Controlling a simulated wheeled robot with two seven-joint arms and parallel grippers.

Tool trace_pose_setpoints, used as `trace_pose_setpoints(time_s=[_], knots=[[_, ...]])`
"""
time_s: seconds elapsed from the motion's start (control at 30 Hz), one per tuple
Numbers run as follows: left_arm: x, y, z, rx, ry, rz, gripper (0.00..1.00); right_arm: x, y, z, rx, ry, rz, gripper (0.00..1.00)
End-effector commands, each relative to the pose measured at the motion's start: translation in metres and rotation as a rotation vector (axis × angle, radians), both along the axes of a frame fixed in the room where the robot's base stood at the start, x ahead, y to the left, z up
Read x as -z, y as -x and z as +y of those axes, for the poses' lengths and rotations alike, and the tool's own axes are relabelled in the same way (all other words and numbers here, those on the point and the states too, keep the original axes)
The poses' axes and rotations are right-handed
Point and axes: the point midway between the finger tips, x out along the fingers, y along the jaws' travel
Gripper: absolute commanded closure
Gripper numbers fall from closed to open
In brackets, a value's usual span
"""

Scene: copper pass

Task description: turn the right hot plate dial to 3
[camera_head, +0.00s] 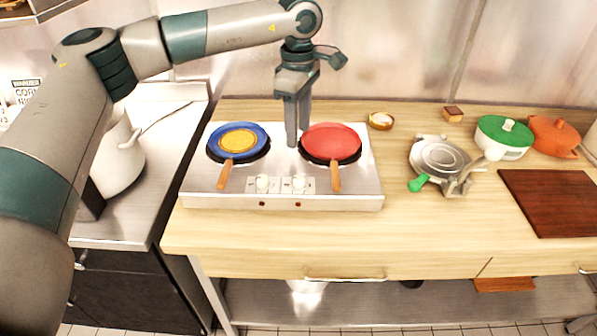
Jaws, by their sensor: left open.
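The hot plate (350,195) is a silver two-burner unit on the wooden counter. Its right dial (298,184) is a white knob on the front panel, beside the left dial (263,183). The setting of the right dial is too small to read. A red pan (331,142) sits on the right burner and a blue pan (225,133) with a yellow middle on the left one. My left gripper (298,144) is open and empty, pointing down between the two pans, behind the dials. My right gripper is not in view.
The red pan's wooden handle (335,178) reaches forward just right of the right dial. A metal pan with a green handle (440,155), a green-lidded pot (503,137) and a brown board (552,203) stand to the right. The counter (400,235) is clear in front.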

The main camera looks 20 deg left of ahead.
Motion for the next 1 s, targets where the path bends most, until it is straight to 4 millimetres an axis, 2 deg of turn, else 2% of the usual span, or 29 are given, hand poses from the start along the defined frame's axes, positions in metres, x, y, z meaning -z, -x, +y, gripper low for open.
trace_pose_setpoints(time_s=[0.7,1.0], knots=[[0.12,0.0,0.0,-0.001,0.0,0.001,0.55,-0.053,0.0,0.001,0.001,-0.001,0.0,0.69],[0.145,0.0,0.0,-0.001,0.0,0.0,0.55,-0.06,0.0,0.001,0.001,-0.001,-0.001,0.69]])
